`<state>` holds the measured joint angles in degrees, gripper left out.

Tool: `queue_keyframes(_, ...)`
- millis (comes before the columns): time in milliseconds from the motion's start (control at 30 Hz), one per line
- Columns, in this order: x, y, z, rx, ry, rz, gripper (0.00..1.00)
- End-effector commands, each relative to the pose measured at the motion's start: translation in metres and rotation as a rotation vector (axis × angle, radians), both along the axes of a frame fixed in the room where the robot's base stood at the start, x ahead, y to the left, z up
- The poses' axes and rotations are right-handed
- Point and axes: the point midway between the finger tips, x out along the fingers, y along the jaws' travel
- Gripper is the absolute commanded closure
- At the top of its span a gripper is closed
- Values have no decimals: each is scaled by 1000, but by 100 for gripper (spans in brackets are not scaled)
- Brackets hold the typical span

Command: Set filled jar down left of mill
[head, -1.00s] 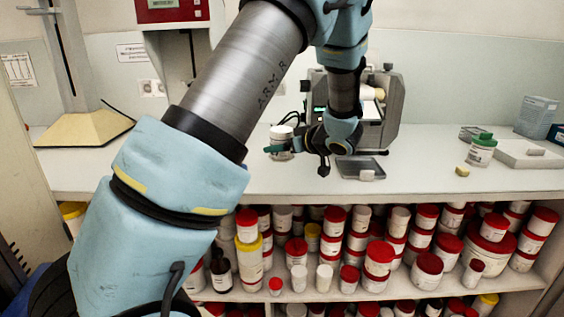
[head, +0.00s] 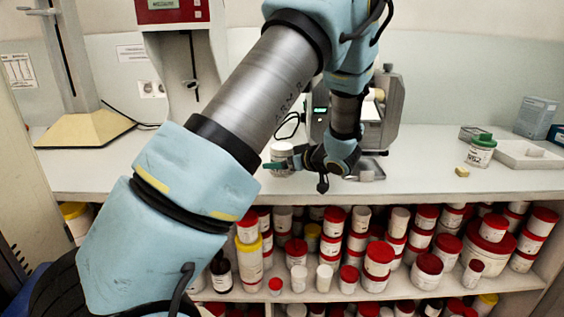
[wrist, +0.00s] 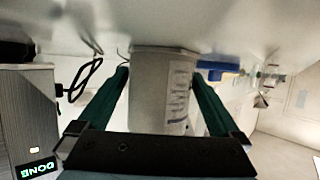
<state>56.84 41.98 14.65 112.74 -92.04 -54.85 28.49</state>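The jar (head: 281,152) is white with a printed label. In the head view it is upright at the counter, to the left of the mill (head: 393,105). My gripper (head: 295,162) reaches it from the right, and its green fingers lie along both sides of the jar (wrist: 162,95) in the wrist view. The fingers appear shut on it. The wrist view is upside down, with the jar's base close to the counter; I cannot tell whether it touches. The mill is grey, with a lit green display (wrist: 38,168). My arm hides part of the mill.
A grey tray (head: 372,166) lies before the mill, partly behind my wrist. A green-lidded jar (head: 481,152) and white tray (head: 530,156) stand at right. A black cable (head: 289,126) runs behind the jar. The counter to the jar's left is clear. Shelves below hold several red-lidded jars.

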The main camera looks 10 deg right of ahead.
Motion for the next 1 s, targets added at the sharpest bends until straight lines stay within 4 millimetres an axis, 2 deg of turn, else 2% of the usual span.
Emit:
queue_keyframes(267,-2,-2,4,0,0,-2,0)
queue_keyframes(367,-12,-8,9,-2,-1,-3,0)
queue_keyframes(800,-81,-47,41,-2,-1,-2,0)
queue_keyframes(1000,-95,-54,48,0,0,0,0)
